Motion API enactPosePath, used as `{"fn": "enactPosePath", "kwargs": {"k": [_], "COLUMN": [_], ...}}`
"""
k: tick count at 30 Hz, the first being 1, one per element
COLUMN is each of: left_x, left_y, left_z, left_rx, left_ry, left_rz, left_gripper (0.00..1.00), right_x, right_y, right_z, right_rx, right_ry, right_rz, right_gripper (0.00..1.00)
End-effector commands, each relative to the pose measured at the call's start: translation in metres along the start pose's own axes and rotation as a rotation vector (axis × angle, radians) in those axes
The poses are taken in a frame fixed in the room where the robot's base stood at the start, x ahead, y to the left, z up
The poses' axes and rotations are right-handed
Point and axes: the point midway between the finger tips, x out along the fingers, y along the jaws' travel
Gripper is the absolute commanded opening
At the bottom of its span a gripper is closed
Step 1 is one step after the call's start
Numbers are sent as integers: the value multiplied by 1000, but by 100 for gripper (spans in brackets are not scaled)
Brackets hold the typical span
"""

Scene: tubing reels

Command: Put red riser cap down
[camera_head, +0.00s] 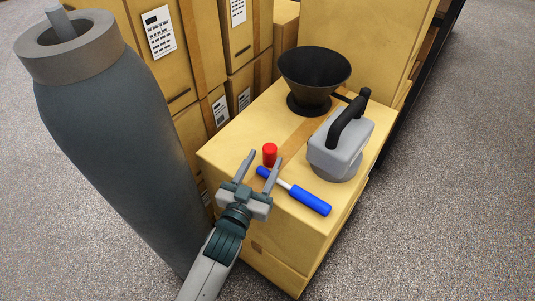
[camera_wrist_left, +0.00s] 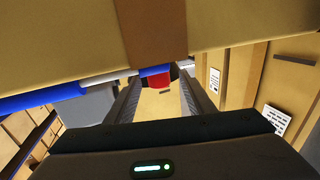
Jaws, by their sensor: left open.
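The small red riser cap (camera_head: 269,154) stands upright on top of a cardboard box (camera_head: 228,150), near its left edge. My left gripper (camera_head: 265,158) is open, with its two fingers spread on either side of the cap at their tips. In the left wrist view the red cap (camera_wrist_left: 158,81) shows between the fingers, partly hidden by the blue end of a tool. Whether the fingers touch the cap cannot be told. My right gripper is not in view.
A blue-handled tool (camera_head: 310,201) lies just right of the cap, close to my left fingers. A grey device with a black handle (camera_head: 342,150) and a black funnel (camera_head: 314,70) stand farther back. A tall dark grey cylinder (camera_head: 110,130) stands left; cartons (camera_head: 160,50) are stacked behind.

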Motion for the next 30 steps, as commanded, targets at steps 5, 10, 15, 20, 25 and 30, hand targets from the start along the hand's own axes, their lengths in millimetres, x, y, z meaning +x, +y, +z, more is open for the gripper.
{"fn": "enactPosePath", "kwargs": {"k": [5, 10, 15, 20, 25, 30], "left_x": [-34, -58, -71, -74, -74, -74], "left_y": [0, 0, 0, 0, 0, 0], "left_z": [2, 1, 0, 0, 0, 0], "left_rx": [0, 0, 1, 2, 2, 1], "left_ry": [-1, 0, 1, 1, 1, 1], "left_rz": [0, -1, -1, -1, -1, -1], "left_gripper": [49, 49, 49, 49, 49, 49], "right_x": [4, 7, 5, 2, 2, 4], "right_y": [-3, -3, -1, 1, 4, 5], "right_z": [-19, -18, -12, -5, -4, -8], "right_rx": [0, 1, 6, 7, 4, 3], "right_ry": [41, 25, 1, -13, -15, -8], "right_rz": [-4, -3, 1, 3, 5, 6], "right_gripper": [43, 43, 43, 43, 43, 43]}}
